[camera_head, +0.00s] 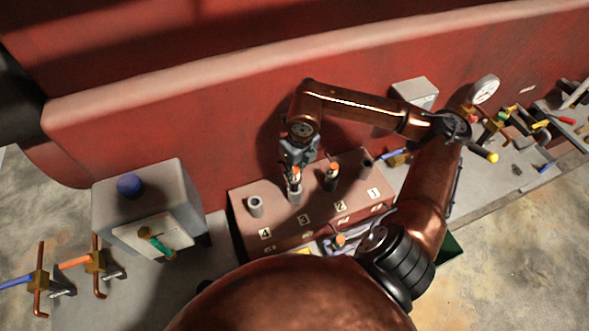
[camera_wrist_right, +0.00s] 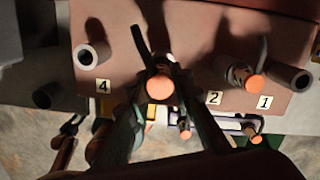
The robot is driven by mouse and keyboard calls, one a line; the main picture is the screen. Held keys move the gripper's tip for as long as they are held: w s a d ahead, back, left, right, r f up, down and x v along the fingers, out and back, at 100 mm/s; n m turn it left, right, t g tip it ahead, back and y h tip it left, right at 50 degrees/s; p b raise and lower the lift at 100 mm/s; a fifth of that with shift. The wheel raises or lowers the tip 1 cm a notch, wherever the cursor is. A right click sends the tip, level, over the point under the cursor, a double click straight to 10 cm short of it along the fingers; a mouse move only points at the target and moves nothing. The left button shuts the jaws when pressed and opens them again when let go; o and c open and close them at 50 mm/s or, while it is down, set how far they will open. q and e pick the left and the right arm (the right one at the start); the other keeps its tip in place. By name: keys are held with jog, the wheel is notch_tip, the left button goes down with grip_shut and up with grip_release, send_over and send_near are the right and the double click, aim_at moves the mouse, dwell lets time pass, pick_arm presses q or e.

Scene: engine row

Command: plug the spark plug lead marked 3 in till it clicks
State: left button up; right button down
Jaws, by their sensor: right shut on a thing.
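The engine block (camera_head: 315,222) has a row of tubes labelled 4, 3, 2 and 1. My right gripper (camera_head: 296,165) is above tube 3 (camera_head: 295,195), shut on an orange-topped spark plug lead (camera_head: 295,175). In the right wrist view, the lead's orange end (camera_wrist_right: 159,88) lies between my fingers (camera_wrist_right: 155,100); label 3 is hidden there. The lead is in line with the tube's mouth, but I cannot tell how deep it sits. Another orange-topped lead (camera_head: 332,171) stands at tube 2. Tubes 4 (camera_head: 255,205) and 1 (camera_head: 366,162) are open. My left gripper is not in view.
Further orange ends (camera_wrist_right: 185,135) sit along the block's front edge. A grey box with a blue knob (camera_head: 129,186) stands left of the block. A gauge (camera_head: 484,89) and valves are at the right. A red wall (camera_head: 200,120) rises behind.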

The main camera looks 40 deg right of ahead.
aim_at(295, 180)
jog(key=shift+f+b, duration=1.65)
jog(key=shift+f, duration=0.3)
jog(key=shift+f+b, duration=0.8)
jog(key=shift+b, duration=0.05)
jog(key=c, duration=1.6)
grip_release()
jog(key=shift+r, duration=0.1)
jog(key=r, duration=0.7)
jog(key=s+r, duration=0.1)
jog(key=r, duration=0.2)
jog(key=shift+s+r, duration=0.1)
jog(key=shift+r, duration=0.15)
jog(key=shift+s+r, duration=0.15)
jog(key=shift+r, duration=0.5)
